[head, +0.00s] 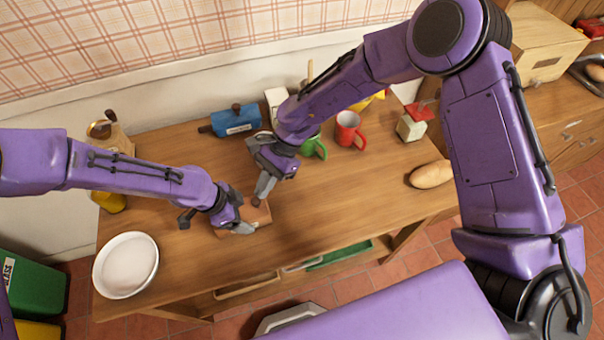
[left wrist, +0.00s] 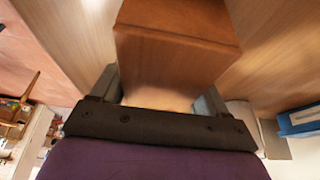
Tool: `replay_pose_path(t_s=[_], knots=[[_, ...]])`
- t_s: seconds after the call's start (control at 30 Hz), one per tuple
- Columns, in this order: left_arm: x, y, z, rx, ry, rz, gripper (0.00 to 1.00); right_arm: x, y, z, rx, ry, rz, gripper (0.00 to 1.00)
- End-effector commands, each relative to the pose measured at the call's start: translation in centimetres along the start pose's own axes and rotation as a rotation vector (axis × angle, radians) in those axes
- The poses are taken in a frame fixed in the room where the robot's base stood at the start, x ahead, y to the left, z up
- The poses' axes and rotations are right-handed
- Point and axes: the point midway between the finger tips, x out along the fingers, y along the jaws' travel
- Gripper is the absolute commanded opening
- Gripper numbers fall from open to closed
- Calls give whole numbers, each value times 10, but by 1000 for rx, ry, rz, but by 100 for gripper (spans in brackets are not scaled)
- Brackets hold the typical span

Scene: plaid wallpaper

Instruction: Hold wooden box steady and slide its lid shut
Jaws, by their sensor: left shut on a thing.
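The wooden box (head: 260,213), small and reddish brown, lies on the wooden table left of its middle. My left gripper (head: 238,218) is shut on the box from the left and covers part of it. In the left wrist view the box (left wrist: 175,55) sits between the two fingers. My right gripper (head: 261,192) points down at the box's far edge, with its fingertips at or just above it. Whether it touches the box, and whether its jaws are apart, I cannot tell. The lid cannot be made out apart from the box, and its position is unclear.
A white bowl (head: 126,265) stands at the table's left front. A coffee grinder (head: 107,133), a blue object (head: 236,121), a green mug (head: 315,147) and a red mug (head: 349,129) stand along the back. Bread (head: 431,174) lies right. The table right of the box is clear.

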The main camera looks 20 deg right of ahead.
Motion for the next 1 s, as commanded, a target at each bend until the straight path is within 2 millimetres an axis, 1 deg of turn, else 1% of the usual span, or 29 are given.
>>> replay_pose_path(t_s=[0.07, 0.13, 0.27, 0.3, 0.4, 0.5, 0.6, 0.73, 0.83, 1.0], knots=[[0, -1, -3, 0, 5, -3, 38, 0, 1, 0, -1, -4, 3, 0], [0, -1, -3, 0, 5, -3, 38, -6, 0, -4, -1, -4, 2, 0], [0, -1, -2, 0, 4, -3, 38, -29, -1, -24, 2, -2, -3, 0], [0, -1, -2, 0, 4, -3, 38, -40, -1, -26, 0, 0, -5, 0], [0, -1, -2, 0, 3, -2, 38, -70, -2, -25, -3, 1, -6, 0], [0, -1, -2, 0, 3, -2, 38, -95, -1, -26, -2, 1, -4, 0], [0, -1, -1, 0, 2, -2, 38, -114, -1, -26, -2, 1, -3, 0], [0, 0, -1, 0, 2, -2, 38, -128, 0, -26, -1, 0, -1, 0], [0, 0, -1, 0, 2, -2, 38, -131, 0, -26, 0, 0, 0, 0], [0, 0, -1, 0, 2, -2, 38, -131, 0, -26, 0, 0, 0, 0]])
